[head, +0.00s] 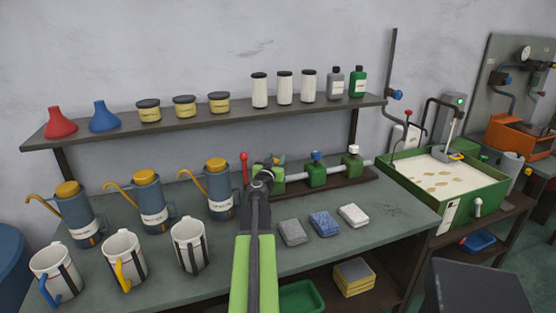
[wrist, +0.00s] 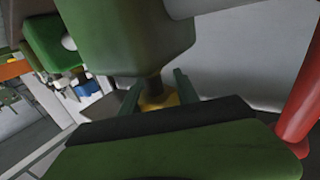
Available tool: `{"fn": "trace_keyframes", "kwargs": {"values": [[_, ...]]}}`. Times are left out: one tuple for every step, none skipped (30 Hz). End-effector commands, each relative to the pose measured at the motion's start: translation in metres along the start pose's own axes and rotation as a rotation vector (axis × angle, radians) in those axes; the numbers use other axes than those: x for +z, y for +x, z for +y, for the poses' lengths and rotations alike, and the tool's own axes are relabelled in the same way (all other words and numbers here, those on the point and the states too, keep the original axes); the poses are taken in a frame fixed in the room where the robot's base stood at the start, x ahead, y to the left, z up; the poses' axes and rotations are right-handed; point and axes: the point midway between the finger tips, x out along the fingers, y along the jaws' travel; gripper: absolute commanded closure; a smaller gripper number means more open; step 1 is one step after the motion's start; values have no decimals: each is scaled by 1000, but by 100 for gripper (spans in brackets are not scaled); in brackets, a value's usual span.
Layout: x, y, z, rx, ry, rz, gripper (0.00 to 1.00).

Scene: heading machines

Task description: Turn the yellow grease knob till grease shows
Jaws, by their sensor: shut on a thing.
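The yellow grease knob (wrist: 158,99) shows in the wrist view on a short dark stem against a green block (wrist: 125,35). My gripper (wrist: 158,88) has one finger on each side of the knob and is shut on it. In the head view my gripper (head: 268,172) is at the left end of the row of green blocks, and my arm hides most of the leftmost block. I cannot see any grease at the block.
A red lever (head: 244,167) stands close left of my gripper; a red cylinder (wrist: 302,100) is near at right in the wrist view. Blue-topped (head: 316,156) and white-topped (head: 353,150) blocks stand to the right. Oil cans (head: 150,198) and mugs (head: 124,257) crowd the bench's left.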

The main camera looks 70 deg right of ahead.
Motion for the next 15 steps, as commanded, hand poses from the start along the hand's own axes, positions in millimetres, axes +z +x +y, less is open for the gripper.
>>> {"fn": "trace_keyframes", "kwargs": {"values": [[1, -2, 2, -40, 1, 0, 100], [1, -2, 1, -68, 1, 0, 100], [1, -2, -1, -107, 1, 0, 100], [1, -1, -1, -135, 1, 0, 100], [1, -1, -2, -162, 1, 0, 100], [1, -1, -4, -201, 1, 0, 100], [0, -1, -5, -227, 1, 0, 100], [0, -1, -5, -254, 1, 0, 100], [0, -1, -7, -290, 1, 0, 100], [0, -2, -8, -315, 1, 0, 100], [0, -2, -9, -340, 1, 0, 100], [0, -2, -10, -371, 1, 0, 100], [0, -2, -11, -394, 1, 0, 100], [0, -2, -12, -417, 1, 0, 100], [0, -2, -12, -444, 1, 0, 100]]}}
